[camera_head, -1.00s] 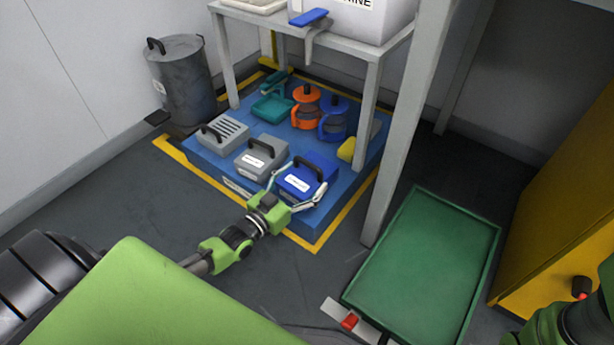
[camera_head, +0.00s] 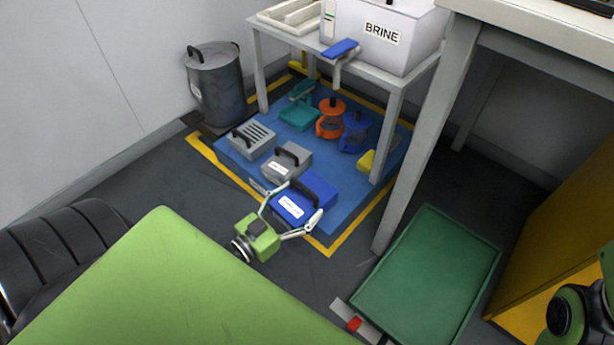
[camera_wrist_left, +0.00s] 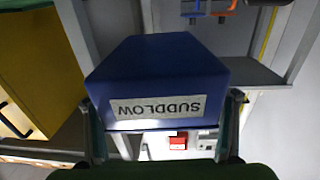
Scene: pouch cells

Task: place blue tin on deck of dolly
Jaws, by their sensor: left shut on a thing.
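The blue tin (camera_head: 321,187) has a white label on its front face, and my left gripper (camera_head: 291,214) is shut on it, one finger at each side. It is at the front edge of the blue mat, seemingly raised above it. In the left wrist view the tin (camera_wrist_left: 155,75) fills the middle between the fingers, its label reading SUDDLOW upside down. The dolly's green deck (camera_head: 430,270), with a low rim, is at the lower right and looks empty. My right gripper is not in view; only part of that arm shows at the right edge.
A table leg (camera_head: 425,150) stands between mat and dolly. A yellow cabinet (camera_head: 560,230) borders the dolly's right.

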